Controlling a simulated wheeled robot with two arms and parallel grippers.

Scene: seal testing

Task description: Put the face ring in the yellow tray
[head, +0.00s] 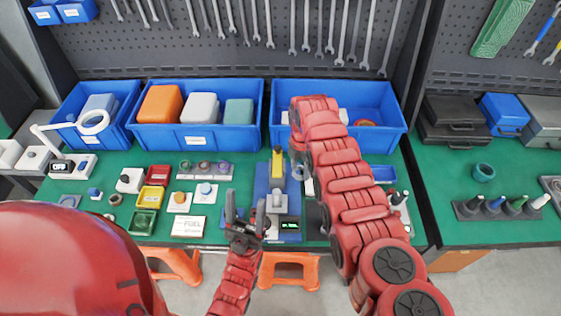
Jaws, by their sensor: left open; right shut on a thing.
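The yellow tray is well to the left of both grippers.
A blue test press (277,200) with a yellow part stands between the grippers. Small rings (205,166) sit behind the buttons. Blue bins (196,139) line the back.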

